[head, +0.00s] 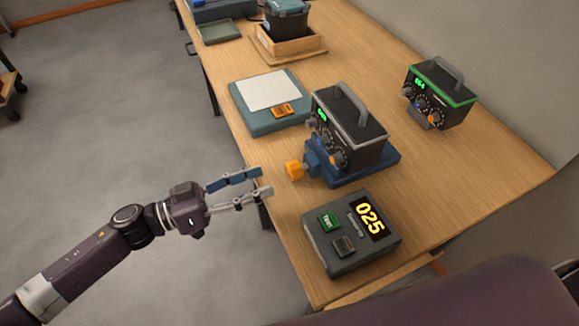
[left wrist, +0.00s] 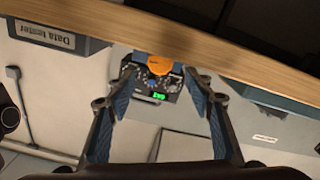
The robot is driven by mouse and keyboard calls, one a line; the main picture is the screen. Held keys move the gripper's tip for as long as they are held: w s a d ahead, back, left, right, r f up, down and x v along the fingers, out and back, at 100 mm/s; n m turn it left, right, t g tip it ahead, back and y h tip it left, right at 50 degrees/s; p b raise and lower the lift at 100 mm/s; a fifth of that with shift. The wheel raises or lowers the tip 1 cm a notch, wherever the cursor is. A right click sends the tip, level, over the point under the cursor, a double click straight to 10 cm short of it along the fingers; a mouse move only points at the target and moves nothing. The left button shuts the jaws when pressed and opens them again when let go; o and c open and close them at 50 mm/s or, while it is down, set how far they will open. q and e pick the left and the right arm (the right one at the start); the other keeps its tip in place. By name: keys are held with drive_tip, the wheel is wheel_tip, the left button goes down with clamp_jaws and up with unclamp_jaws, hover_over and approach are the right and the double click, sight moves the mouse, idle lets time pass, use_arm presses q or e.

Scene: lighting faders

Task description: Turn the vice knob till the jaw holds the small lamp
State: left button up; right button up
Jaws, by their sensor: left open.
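The blue vice (head: 375,171) sits on the wooden table near its left edge, its orange knob (head: 294,170) pointing left toward that edge. A dark box with a handle, dials and a green display (head: 347,125) stands on the vice. I see no clear small lamp, and the jaw's contact with the box is hidden. My left gripper (head: 264,180) is open and empty, left of the knob and apart from it. In the left wrist view the knob (left wrist: 159,66) shows between the fingertips, with the box (left wrist: 158,88) behind it.
A grey unit reading 025 (head: 320,256) lies in front of the vice. Behind are a teal scale-like unit (head: 246,117) with an orange meter (head: 283,110), and a wooden tray (head: 290,54). A similar green-trimmed box (head: 455,88) stands right. Table between them is clear.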

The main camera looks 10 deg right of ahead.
sight(288, 172)
use_arm(q)
drive_tip(key=d, duration=0.2)
drive_tip(key=w+d, duration=0.1)
drive_tip(key=d, duration=0.5)
drive_tip(key=shift+w+d+p, duration=0.1)
drive_tip(key=shift+w+p, duration=0.2)
drive_tip(key=shift+p, duration=0.1)
drive_tip(key=c, duration=1.2)
drive_tip(key=shift+o, duration=0.2)
drive_tip(key=shift+m, duration=1)
drive_tip(key=shift+m+p, duration=0.35)
drive_tip(key=shift+m, duration=0.85)
drive_tip(key=m, duration=0.4)
drive_tip(key=shift+s+m, duration=0.1)
drive_tip(key=shift+m, duration=0.3)
